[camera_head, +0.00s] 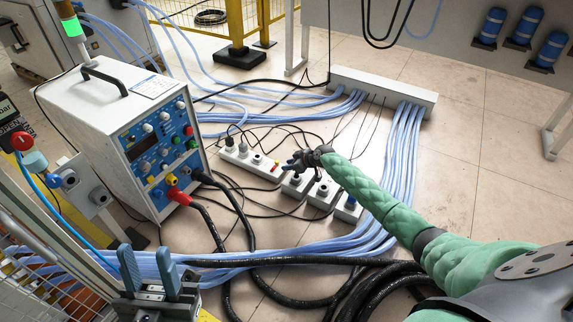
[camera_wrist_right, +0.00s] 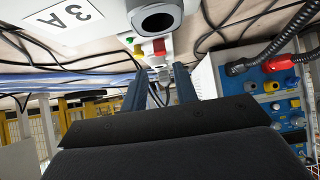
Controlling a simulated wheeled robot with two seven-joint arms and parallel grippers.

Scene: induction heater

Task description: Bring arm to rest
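My right arm, in a green sleeve, reaches in from the lower right in the head view. Its dark right gripper (camera_head: 297,163) is just above the white power strip (camera_head: 262,165), among black cables. In the right wrist view the two blue fingers of this gripper (camera_wrist_right: 160,84) stand apart, with cables and a grey plug-like part showing beyond the gap. Whether it touches the strip I cannot tell. My left gripper (camera_head: 150,272) is at the lower left of the head view, its two blue-grey fingers apart with nothing between them.
A white and blue heater unit (camera_head: 130,137) with red and black cables stands left of the strip. A red emergency button (camera_head: 22,141) is at the left edge. Pale blue hoses (camera_head: 401,150) and thick black cables (camera_head: 300,262) cross the floor.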

